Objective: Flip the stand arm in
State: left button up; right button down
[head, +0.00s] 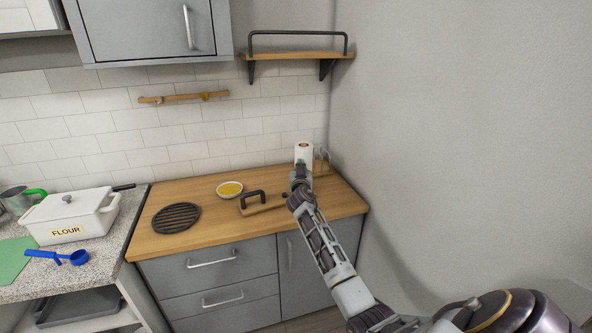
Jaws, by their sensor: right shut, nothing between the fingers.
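A white paper roll (303,152) stands upright at the back right of the wooden counter. A thin wire-like upright part (322,160) shows just right of the roll. It may be the stand's arm, but it is too small to tell how it is hinged. My right gripper (299,174) is shut and empty, in front of the roll and overlapping its lower part in the head view. I cannot tell whether it touches the roll or the stand. The stand's base is hidden behind my gripper and arm. My left gripper is not in view.
On the wooden counter (205,222) are a bowl of yellow stuff (229,188), a black round grate (177,217) and a wooden block with a black handle (262,207). The grey wall (430,130) is close on the right. A shelf (297,56) hangs above.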

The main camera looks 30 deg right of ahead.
pick_arm(q)
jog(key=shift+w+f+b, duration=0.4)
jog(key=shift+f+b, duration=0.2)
jog(key=shift+b, duration=0.15)
pick_arm(e)
jog(key=d, duration=0.1)
jog(key=w+d, duration=0.1)
jog(key=shift+d+n+y, duration=0.3)
jog(key=shift+d+y, duration=0.1)
jog(key=shift+s, duration=0.2)
